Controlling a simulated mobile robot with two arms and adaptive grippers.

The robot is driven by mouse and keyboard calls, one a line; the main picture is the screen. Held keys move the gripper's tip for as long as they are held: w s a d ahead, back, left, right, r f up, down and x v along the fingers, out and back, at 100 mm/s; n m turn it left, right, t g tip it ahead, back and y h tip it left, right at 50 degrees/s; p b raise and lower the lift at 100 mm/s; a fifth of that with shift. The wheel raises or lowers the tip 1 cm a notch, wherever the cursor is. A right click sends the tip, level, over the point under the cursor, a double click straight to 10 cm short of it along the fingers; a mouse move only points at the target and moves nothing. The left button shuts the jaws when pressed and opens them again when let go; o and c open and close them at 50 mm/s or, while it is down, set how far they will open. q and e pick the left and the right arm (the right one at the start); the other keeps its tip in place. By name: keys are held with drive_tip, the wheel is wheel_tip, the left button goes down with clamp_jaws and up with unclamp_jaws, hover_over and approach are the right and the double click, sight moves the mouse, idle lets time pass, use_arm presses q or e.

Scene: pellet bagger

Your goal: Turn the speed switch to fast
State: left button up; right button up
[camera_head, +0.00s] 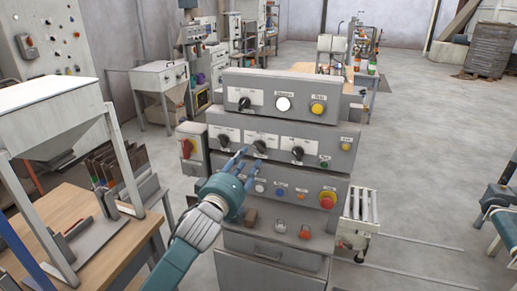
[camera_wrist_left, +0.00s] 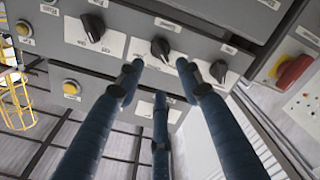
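The grey control cabinet (camera_head: 325,137) carries a row of three black rotary knobs: left (camera_head: 223,140), middle (camera_head: 259,147) and right (camera_head: 297,153). Their labels are too small to read, so I cannot tell which is the speed switch. My left gripper (camera_head: 245,158) is in front of the middle knob, with its blue fingers spread. In the left wrist view, which is turned over, the middle knob (camera_wrist_left: 160,48) lies beyond the gap between the open fingertips (camera_wrist_left: 160,77). Nothing is held, and contact cannot be told. My right gripper is not in view.
Another black knob (camera_head: 244,103) sits on the upper panel. A red emergency button (camera_head: 328,200) is lower right. A red rotary switch (camera_head: 187,148) is on the cabinet's left side. A wooden table (camera_head: 110,245) stands at left. The floor at right is mostly clear.

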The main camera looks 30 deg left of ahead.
sight(257, 147)
use_arm(q)
drive_tip(key=p+x, duration=0.1)
drive_tip(key=x, duration=0.5)
drive_tip(key=shift+w+r+p, duration=0.1)
drive_tip(key=shift+w+p, duration=0.2)
drive_tip(key=shift+x, duration=0.75)
drive_tip(key=shift+c, duration=0.2)
clamp_jaws()
